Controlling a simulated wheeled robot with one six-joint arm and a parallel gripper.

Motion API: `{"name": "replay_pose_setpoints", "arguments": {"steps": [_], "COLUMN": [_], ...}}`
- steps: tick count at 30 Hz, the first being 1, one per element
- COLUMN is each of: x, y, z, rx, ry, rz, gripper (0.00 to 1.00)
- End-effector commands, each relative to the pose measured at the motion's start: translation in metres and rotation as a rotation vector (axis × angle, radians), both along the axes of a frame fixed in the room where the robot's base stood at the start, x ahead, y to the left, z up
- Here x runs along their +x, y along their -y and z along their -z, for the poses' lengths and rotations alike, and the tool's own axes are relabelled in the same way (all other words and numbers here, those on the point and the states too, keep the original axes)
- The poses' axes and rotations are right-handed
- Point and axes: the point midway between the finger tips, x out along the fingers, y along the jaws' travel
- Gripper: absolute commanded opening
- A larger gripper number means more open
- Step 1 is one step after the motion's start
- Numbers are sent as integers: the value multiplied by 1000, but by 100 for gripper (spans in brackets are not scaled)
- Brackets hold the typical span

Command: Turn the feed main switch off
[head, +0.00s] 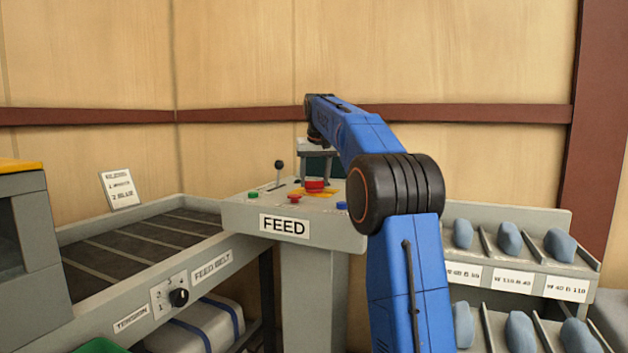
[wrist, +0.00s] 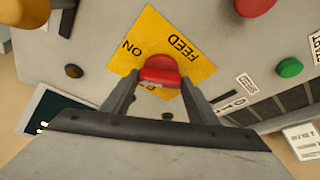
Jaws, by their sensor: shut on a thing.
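The feed main switch is a red handle (wrist: 160,70) on a yellow plate (wrist: 190,62) marked FEED and ON. Another label on the plate is mostly hidden behind the handle. My gripper (wrist: 161,84) is shut on the red handle, one finger on each side. The handle lies roughly level across the wrist picture; I cannot tell which mark it points to. In the head view the red handle (head: 315,186) and yellow plate (head: 325,194) sit on top of the FEED console (head: 240,215), with my gripper (head: 316,182) coming down on them from above.
The console top also has a black-knobbed lever (head: 279,165), a green button (head: 253,195), a red button (head: 294,198) and a blue button (head: 342,206). A feed belt (head: 150,240) with a black knob (head: 179,297) stands left. Racks with blue-grey pieces (head: 509,238) stand right.

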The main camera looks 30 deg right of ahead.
Motion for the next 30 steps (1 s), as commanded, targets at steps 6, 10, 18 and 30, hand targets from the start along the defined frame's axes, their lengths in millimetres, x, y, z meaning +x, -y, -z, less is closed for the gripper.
{"name": "replay_pose_setpoints", "arguments": {"steps": [6,10,18,30], "x": [0,0,1,2], "y": [3,4,6,7], "z": [-1,-1,-1,0], "rx": [-1,0,-1,-2], "ry": [3,3,4,2], "rz": [-203,-327,-582,-890], "gripper": [31,31,31,31]}}
